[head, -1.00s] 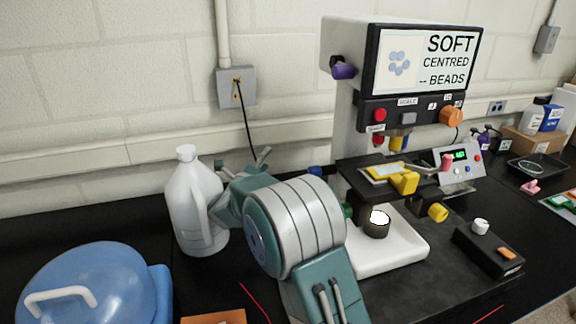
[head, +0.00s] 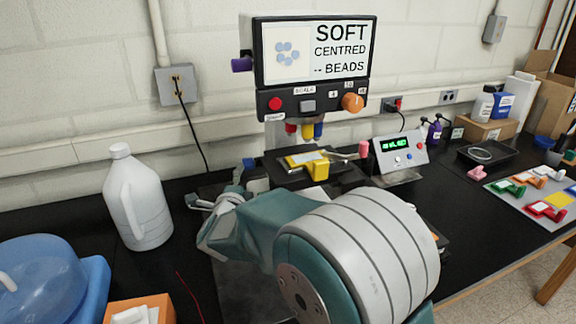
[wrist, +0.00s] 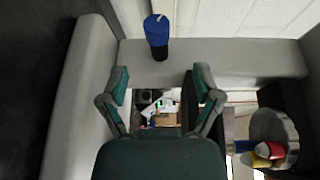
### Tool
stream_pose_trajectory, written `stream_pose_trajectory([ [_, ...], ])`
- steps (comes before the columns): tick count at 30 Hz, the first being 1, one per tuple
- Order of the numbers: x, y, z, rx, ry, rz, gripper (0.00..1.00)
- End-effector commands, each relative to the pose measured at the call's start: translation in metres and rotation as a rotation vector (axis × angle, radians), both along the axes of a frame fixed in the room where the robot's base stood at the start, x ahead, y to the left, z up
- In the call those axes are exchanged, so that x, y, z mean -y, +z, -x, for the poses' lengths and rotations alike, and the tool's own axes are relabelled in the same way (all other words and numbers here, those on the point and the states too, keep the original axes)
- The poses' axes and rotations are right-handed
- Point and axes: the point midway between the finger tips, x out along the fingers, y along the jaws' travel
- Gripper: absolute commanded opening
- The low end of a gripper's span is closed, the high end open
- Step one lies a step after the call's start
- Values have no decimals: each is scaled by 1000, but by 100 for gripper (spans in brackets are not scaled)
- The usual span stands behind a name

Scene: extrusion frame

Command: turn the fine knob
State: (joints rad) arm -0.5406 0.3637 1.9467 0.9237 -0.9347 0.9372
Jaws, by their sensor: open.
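A blue knob also shows beside the stand in the head view (head: 248,163). I cannot read a label that says which knob is the fine one. My gripper (wrist: 160,78) is open and empty, its two fingers spread below the blue knob in that picture and apart from it. In the head view my gripper (head: 222,199) is left of the stage, partly hidden by my arm.
A white jug (head: 138,205) and a blue container (head: 45,280) stand to the left. The stage carries a yellow clip (head: 316,168). A display box (head: 400,153) and black tray (head: 487,152) are at the right. My arm hides the microscope's lower part.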

Motion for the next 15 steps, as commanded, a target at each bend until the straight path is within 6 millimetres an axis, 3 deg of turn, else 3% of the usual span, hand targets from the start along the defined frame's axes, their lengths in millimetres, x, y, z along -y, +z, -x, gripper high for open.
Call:
stream_pose_trajectory([
  [1,-10,-1,5,-8,22,9,82],
  [7,-23,-4,7,-22,45,26,82],
  [15,-10,-6,-36,-21,42,19,82],
])
